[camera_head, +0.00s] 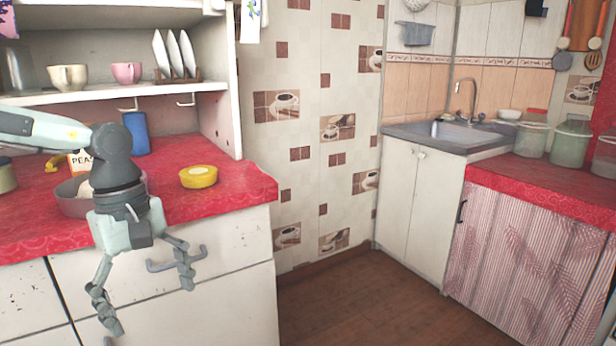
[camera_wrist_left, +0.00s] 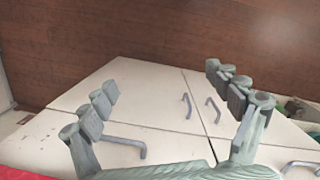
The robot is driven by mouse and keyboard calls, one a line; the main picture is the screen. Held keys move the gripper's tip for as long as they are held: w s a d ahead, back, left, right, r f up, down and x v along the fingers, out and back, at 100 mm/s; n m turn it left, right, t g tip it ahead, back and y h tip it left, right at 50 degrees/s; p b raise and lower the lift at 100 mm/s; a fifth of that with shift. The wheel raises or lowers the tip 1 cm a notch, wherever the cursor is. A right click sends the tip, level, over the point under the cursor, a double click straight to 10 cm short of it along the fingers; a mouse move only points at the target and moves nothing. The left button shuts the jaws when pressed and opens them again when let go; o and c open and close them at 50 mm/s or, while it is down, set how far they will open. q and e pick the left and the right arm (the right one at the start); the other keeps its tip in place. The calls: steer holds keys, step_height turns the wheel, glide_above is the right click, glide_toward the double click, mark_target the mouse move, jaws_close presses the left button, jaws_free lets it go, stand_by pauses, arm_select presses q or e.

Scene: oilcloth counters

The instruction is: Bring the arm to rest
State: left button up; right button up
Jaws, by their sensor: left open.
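My left gripper (camera_head: 150,298) hangs in front of the left counter (camera_head: 240,193), fingers pointing down past its front edge. Its two fingers are spread wide apart and nothing is between them. In the left wrist view the open fingers (camera_wrist_left: 168,95) stand over the white cabinet fronts (camera_wrist_left: 150,95), with the brown floor (camera_wrist_left: 150,35) beyond. My left arm comes in from the left above the counter. The right gripper does not show in either view.
A drawer handle (camera_head: 165,266) sticks out close to the gripper. The floor (camera_head: 370,305) in the middle is clear.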

arm_select(q)
steer(key=w+a+f+m, duration=0.1)
steer(key=a+f+m, duration=0.3)
steer(key=m, duration=0.2)
steer(key=shift+w+a+m+g+y, duration=0.3)
steer(key=shift+w+a+m, duration=0.05)
steer(key=shift+a+m, duration=0.05)
steer(key=shift+f, duration=0.1)
